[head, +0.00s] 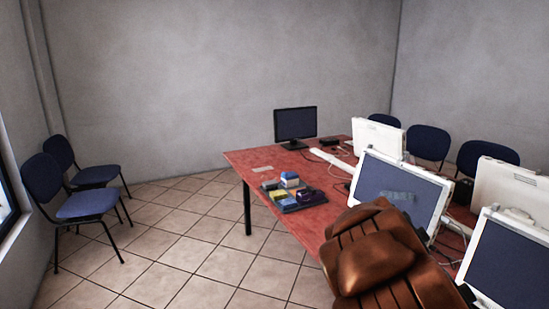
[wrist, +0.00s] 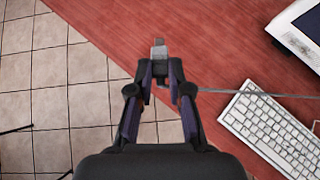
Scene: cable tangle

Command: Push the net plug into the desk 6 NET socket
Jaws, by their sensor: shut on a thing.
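In the wrist view my gripper (wrist: 160,72) is shut on a small grey plug (wrist: 158,49), which sticks out past the fingertips. The plug is over the red desk top (wrist: 225,55), close to its edge. I cannot tell whether it touches the desk. A thin grey cable (wrist: 240,92) runs from beside the fingers to the right, over the keyboard. No socket marked NET can be made out in either view. My gripper cannot be made out in the head view.
A white keyboard (wrist: 275,130) and a white monitor (wrist: 303,30) lie to the right of my gripper. In the head view the desk (head: 245,158) holds a dark monitor (head: 295,124), several white computers and a tray of coloured boxes (head: 300,203). A brown leather thing (head: 375,255) blocks the front.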

